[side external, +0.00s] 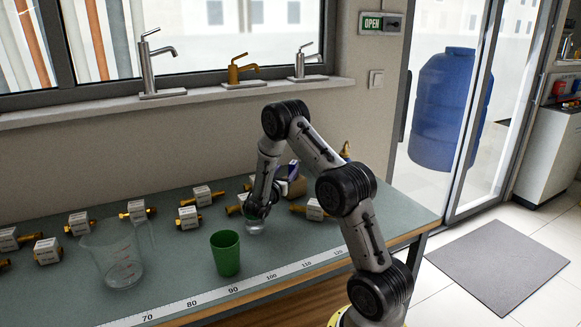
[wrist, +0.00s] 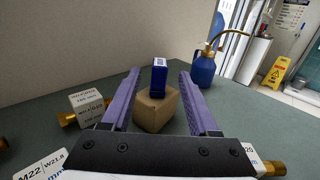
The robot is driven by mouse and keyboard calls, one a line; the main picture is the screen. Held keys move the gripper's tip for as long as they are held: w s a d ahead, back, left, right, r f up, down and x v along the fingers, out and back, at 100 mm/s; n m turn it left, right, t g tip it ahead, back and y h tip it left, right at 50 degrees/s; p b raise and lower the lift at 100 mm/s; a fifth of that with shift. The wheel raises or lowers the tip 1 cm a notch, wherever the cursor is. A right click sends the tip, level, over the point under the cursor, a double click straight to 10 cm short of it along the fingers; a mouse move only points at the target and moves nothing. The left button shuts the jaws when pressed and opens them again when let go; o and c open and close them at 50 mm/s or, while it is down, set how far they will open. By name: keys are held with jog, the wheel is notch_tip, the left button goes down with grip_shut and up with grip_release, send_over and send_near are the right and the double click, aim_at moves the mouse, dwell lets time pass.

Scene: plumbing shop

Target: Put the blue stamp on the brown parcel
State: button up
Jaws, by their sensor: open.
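The brown parcel (wrist: 156,115) is a small cardboard box on the bench, straight ahead in the wrist view. The blue stamp (wrist: 159,78) stands upright on its top face, with a pale label near its upper end. In the side view the parcel (side external: 296,188) and the stamp (side external: 293,171) are partly hidden behind my arm. My gripper (wrist: 160,73) is open, its two purple fingers reaching forward on either side of the stamp and parcel. A gap shows between the stamp and each finger.
Several brass fittings with white labelled boxes (side external: 189,217) stand around the bench. A green cup (side external: 225,253) and a clear measuring beaker (side external: 119,258) are toward the front left. A blue spray bottle (wrist: 203,68) stands beyond the right finger. A measuring strip (side external: 233,290) runs along the front edge.

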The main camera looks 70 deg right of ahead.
jog(key=s+a+r+m+g+y, duration=0.2)
jog(key=s+a+r+m+y, duration=0.1)
jog(key=s+a+r+m, duration=0.3)
jog(key=s+a+r+m+g+y, duration=0.2)
jog(key=s+a+r+m, duration=0.15)
jog(key=a, duration=0.45)
jog(key=s+a+m+t+y, duration=0.2)
jog(key=a+t+y, duration=0.1)
jog(key=a, duration=0.6)
jog(key=s+a+m+t+y, duration=0.2)
jog(key=a+y, duration=0.3)
jog(key=a, duration=0.5)
jog(key=s+a+m+t+y, duration=0.2)
jog(key=a+m+t+y, duration=0.2)
jog(key=a, duration=0.6)
jog(key=shift+s+a+r+t+y, duration=0.15)
jog(key=shift+s+r+t+y, duration=0.2)
jog(key=shift+y, duration=0.15)
jog(key=shift+m, duration=0.25)
